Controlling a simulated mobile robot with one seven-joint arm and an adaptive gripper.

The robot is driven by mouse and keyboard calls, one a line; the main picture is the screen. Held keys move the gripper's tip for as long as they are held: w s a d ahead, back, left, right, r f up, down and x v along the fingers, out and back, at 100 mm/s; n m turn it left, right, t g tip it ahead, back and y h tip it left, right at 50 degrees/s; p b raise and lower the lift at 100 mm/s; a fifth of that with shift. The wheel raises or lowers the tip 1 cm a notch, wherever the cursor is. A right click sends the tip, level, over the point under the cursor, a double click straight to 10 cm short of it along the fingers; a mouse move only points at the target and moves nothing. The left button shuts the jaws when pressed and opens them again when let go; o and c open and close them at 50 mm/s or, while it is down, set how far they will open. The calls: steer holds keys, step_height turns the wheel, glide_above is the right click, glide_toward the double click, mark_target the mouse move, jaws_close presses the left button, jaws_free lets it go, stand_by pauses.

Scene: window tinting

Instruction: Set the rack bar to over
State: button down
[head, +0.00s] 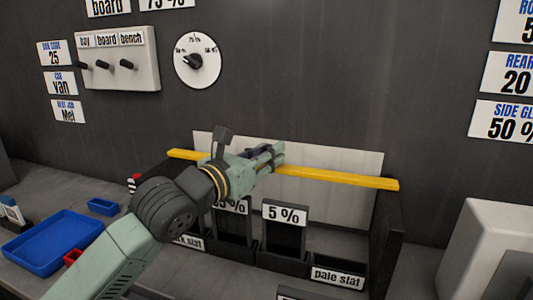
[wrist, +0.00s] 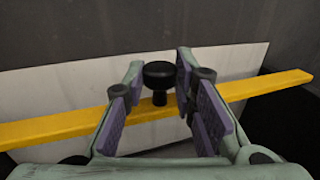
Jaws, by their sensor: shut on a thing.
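The rack bar (head: 340,178) is a long yellow bar in front of a pale panel (head: 330,210) at the rack; it also shows across the wrist view (wrist: 50,128). A black knob (wrist: 159,73) stands up from the bar near its middle. My gripper (head: 277,155) is at the bar, and its purple-padded fingers (wrist: 160,98) are shut on the knob, one on each side. My gripper and arm hide the knob and part of the bar in the head view.
A blue tray (head: 50,242) lies at left. A switch box (head: 117,60) and a dial (head: 197,60) are on the wall. A white box (head: 490,250) stands at right.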

steer(key=s+a+b, duration=0.2)
steer(key=s+b, duration=0.4)
steer(key=s, duration=0.2)
steer(key=shift+s+a, duration=0.15)
steer(key=shift+a, duration=0.1)
steer(key=shift+f, duration=0.1)
steer(key=c, duration=1.3)
jaws_free()
steer(key=shift+s+a, duration=0.1)
steer(key=v, duration=1.2)
